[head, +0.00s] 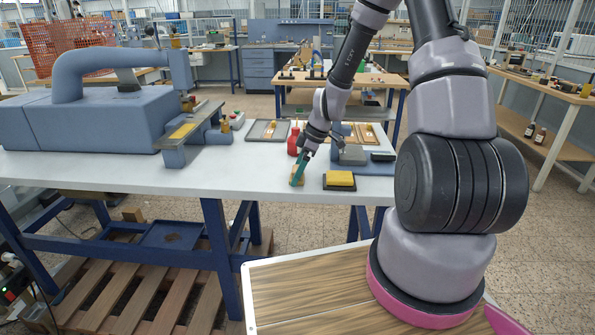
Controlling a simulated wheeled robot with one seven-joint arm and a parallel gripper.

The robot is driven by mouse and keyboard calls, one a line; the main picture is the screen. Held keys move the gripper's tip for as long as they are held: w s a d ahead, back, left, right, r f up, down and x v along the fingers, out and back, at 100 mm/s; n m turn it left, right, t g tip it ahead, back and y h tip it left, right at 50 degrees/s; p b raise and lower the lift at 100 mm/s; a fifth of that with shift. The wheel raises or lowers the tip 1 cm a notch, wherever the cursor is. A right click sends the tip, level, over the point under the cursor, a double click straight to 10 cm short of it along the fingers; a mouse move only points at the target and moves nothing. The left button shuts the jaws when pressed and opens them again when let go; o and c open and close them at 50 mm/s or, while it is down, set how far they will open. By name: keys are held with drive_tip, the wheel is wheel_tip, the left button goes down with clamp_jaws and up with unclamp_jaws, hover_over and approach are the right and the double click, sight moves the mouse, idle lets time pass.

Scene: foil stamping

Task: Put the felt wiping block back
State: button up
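My gripper (298,176) reaches down to the front part of the white table, its teal fingers pointing downward. A small tan block (300,181) is at the fingertips, partly hidden by them; it may be the felt wiping block. I cannot tell whether the fingers grip it or only stand around it, or whether it touches the table. A yellow block (340,178) lies on a dark, shallow tray (338,188) just right of my gripper, apart from it.
The white table (240,178) is clear left of my gripper. A red bottle (293,141) stands close behind it. A blue-grey press (100,115) fills the left side. A grey tray (267,130) lies at the back. A blue-grey fixture (352,155) stands behind the yellow block.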

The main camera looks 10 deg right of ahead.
drive_tip(key=s+d+r+m+t+h, duration=0.1)
drive_tip(key=s+d+r+m, duration=0.15)
drive_tip(key=r, duration=0.65)
drive_tip(key=s+d+r+m+t+h, duration=0.1)
drive_tip(key=s+r+m, duration=0.25)
drive_tip(key=r, duration=0.55)
drive_tip(key=s+d+r+m+t, duration=0.1)
drive_tip(key=s+r+m, duration=0.25)
drive_tip(key=r, duration=0.65)
drive_tip(key=s+d+r+m+t, duration=0.1)
drive_tip(key=s+r+m+t, duration=0.1)
drive_tip(key=s+r+m, duration=0.7)
drive_tip(key=s, duration=0.4)
drive_tip(key=shift+t, duration=0.4)
drive_tip(key=shift+w+d, duration=0.1)
